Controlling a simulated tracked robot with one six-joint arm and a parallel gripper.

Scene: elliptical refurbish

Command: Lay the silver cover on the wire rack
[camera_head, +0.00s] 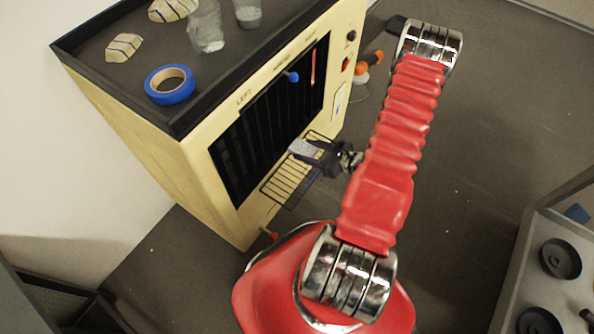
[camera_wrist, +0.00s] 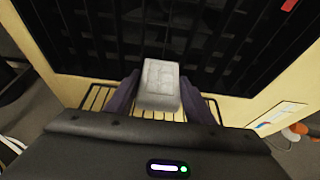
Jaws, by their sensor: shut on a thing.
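The silver cover (camera_wrist: 158,84) is a small pale grey block-like piece, held between the two dark fingers of my gripper (camera_wrist: 152,98) in the wrist view. In the head view the cover (camera_head: 305,148) shows at the tip of my gripper (camera_head: 316,152), over the wire rack (camera_head: 283,186). The rack is a dark-framed grid of thin bars sticking out from the front of the cream cabinet. In the wrist view the rack (camera_wrist: 97,97) shows behind and on both sides of the fingers. I cannot tell whether the cover touches the rack.
The cream cabinet (camera_head: 160,165) has a dark slatted opening (camera_head: 265,125) just behind the rack. A blue tape roll (camera_head: 169,84), pale striped pieces and clear containers sit on its top tray. An orange-handled item (camera_head: 370,60) lies beside the cabinet. A grey unit (camera_head: 555,285) stands at lower right.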

